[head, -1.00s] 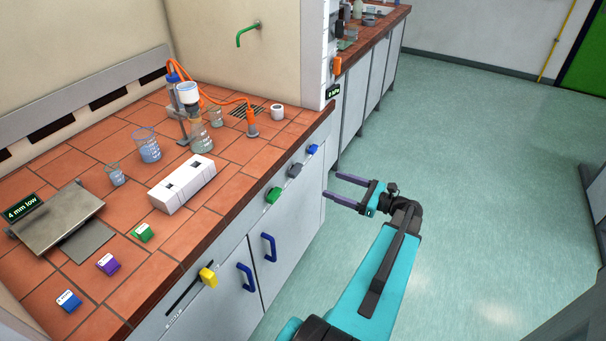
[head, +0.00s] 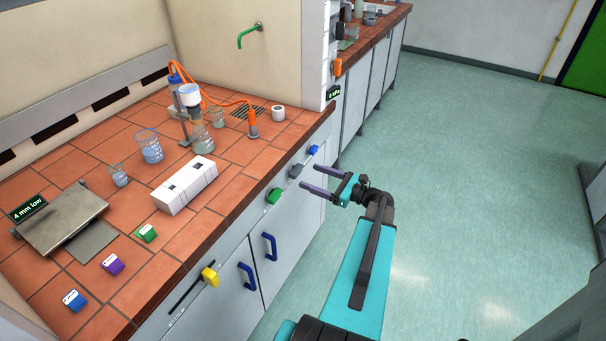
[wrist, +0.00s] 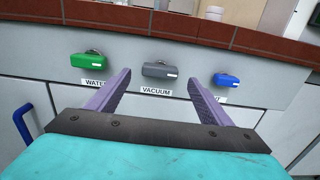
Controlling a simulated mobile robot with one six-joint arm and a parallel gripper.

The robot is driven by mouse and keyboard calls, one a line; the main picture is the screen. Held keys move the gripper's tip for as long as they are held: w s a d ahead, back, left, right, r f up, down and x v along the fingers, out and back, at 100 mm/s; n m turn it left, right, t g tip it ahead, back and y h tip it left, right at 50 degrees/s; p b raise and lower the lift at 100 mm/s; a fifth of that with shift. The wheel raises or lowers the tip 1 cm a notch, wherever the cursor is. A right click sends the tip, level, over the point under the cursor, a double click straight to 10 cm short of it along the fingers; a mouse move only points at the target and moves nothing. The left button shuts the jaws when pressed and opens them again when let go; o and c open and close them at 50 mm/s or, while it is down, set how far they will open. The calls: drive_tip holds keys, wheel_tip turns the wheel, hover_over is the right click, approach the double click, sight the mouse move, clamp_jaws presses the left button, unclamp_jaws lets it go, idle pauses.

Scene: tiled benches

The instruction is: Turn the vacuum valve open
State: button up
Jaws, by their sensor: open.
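The vacuum valve is a grey knob (head: 296,171) on the bench's front panel, between a green knob and a blue knob. In the wrist view the grey knob (wrist: 160,69) sits above a label reading VACUUM, and its grip lies level. My gripper (head: 312,178) is open and empty, in front of the panel just right of the grey knob. In the wrist view its two purple fingers (wrist: 160,85) point at the panel, one on each side of the grey knob's width. The fingers appear apart from the knob; the exact gap is hard to tell.
The green WATER knob (wrist: 90,61) and the blue knob (wrist: 226,80) flank the grey one, close to the fingers. The tiled bench edge (wrist: 185,27) overhangs above. A yellow slider (head: 210,277) and blue door handles (head: 270,247) are lower left. Open floor lies right.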

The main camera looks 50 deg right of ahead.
sight(299, 173)
drive_tip(key=shift+p+x, duration=0.4)
drive_tip(key=shift+x, duration=1.75)
drive_tip(key=c, duration=1)
drive_tip(key=shift+a, duration=0.6)
drive_tip(key=shift+d+f, duration=0.1)
drive_tip(key=shift+d, duration=0.25)
drive_tip(key=shift+c, duration=0.2)
